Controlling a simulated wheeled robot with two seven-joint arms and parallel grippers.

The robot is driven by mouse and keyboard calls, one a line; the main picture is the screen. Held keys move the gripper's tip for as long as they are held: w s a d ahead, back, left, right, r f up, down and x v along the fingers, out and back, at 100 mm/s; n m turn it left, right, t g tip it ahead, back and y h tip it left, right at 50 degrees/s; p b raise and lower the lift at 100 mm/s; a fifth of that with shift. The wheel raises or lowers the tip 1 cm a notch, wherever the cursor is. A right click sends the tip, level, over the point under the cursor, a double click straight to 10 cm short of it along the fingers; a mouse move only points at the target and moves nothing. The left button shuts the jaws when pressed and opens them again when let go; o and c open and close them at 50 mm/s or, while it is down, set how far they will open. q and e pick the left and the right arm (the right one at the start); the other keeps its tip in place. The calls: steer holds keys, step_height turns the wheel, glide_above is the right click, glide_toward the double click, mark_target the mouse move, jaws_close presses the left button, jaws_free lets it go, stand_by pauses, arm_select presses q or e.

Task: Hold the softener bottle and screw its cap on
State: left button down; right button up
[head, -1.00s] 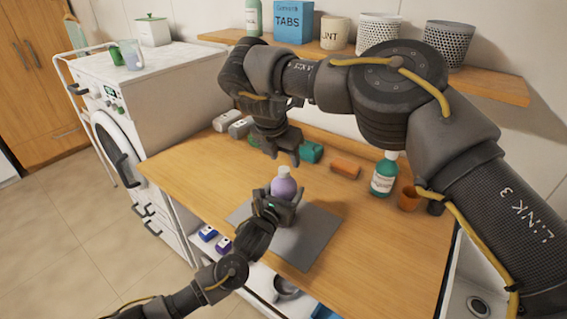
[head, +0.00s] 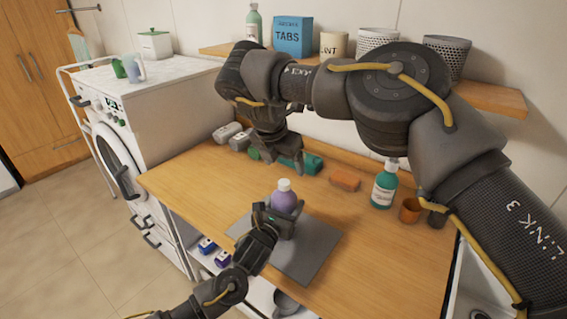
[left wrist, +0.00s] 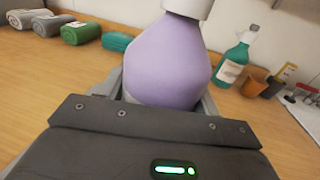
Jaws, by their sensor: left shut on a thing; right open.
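The purple softener bottle (head: 283,203) stands upright over the grey mat (head: 318,243) on the wooden counter. A white cap (head: 284,184) sits on its top; I cannot tell whether it is screwed tight. My left gripper (head: 275,218) is shut on the bottle's lower body. In the left wrist view the bottle (left wrist: 165,62) fills the space between the fingers, and the lower part of the white cap (left wrist: 187,8) shows at the top edge. My right gripper (head: 292,160) is open and empty, above the counter behind the bottle, apart from the cap.
A green bottle (head: 384,187), an orange cup (head: 410,211) and an orange sponge-like block (head: 345,181) stand to the right. Rolled towels (head: 227,133) lie at the back. A wall shelf (head: 490,97) holds a blue box (head: 293,38) and baskets. A washing machine (head: 122,165) stands left.

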steer(key=v, duration=0.7)
arm_select(q)
steer(key=shift+c, duration=1.3)
jaws_free()
steer(key=shift+s, duration=0.1)
steer(key=b+v, duration=0.2)
steer(key=v, duration=0.8)
steer(key=shift+s+a, duration=0.2)
steer(key=shift+s, duration=0.05)
arm_select(e)
steer(key=shift+f, duration=1.05)
